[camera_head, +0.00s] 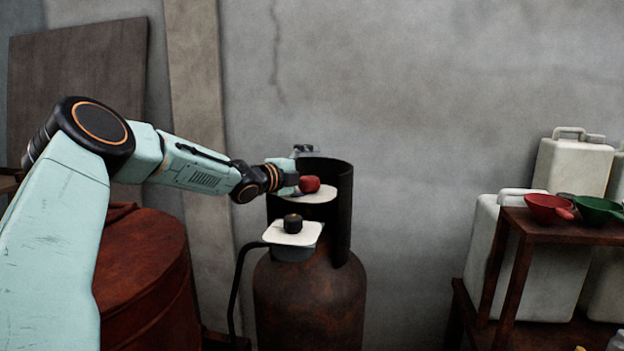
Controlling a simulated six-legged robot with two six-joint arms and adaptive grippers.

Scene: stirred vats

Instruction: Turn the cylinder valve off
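A rusty brown gas cylinder (310,299) stands upright in the middle, with a dark open collar (342,208) around its top. A red knob (309,184) sits at a white plate (318,197) inside the collar. A black knob (292,223) sits on a lower white plate (283,238) in front. My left gripper (302,169) reaches in from the left, right beside the red knob. Its fingers look spread, one above the knob's height and one low by it. I cannot tell whether it touches the knob. My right gripper is not in view.
A black hose (236,290) runs down the cylinder's left side. A red-brown drum (150,275) stands at left under my arm. At right, a wooden stand (510,265) holds a red funnel (547,207) and a green one (597,210), near white canisters (570,165). A wall is behind.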

